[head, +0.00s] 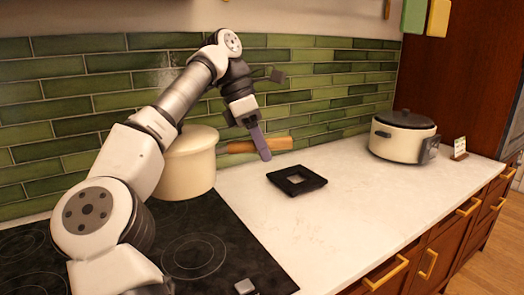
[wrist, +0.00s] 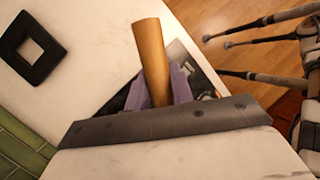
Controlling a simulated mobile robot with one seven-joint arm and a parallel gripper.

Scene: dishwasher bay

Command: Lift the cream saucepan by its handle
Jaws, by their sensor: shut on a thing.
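The cream saucepan (head: 187,172) is at the back of the black hob in the head view, partly hidden behind my arm. It looks upright; I cannot tell whether its base touches the hob. Its wooden handle (head: 240,146) points right over the white counter. My gripper (head: 262,146) comes down from above with its purple fingers around the handle. In the wrist view, the handle (wrist: 151,55) stands between the fingers of my gripper (wrist: 160,85), which is shut on it. The pan's body is not seen in the wrist view.
A black square trivet (head: 297,180) lies on the counter right of the handle. A cream slow cooker (head: 395,143) with a dark lid and a small card stand (head: 459,149) are farther right. A green tiled wall (head: 310,85) runs close behind.

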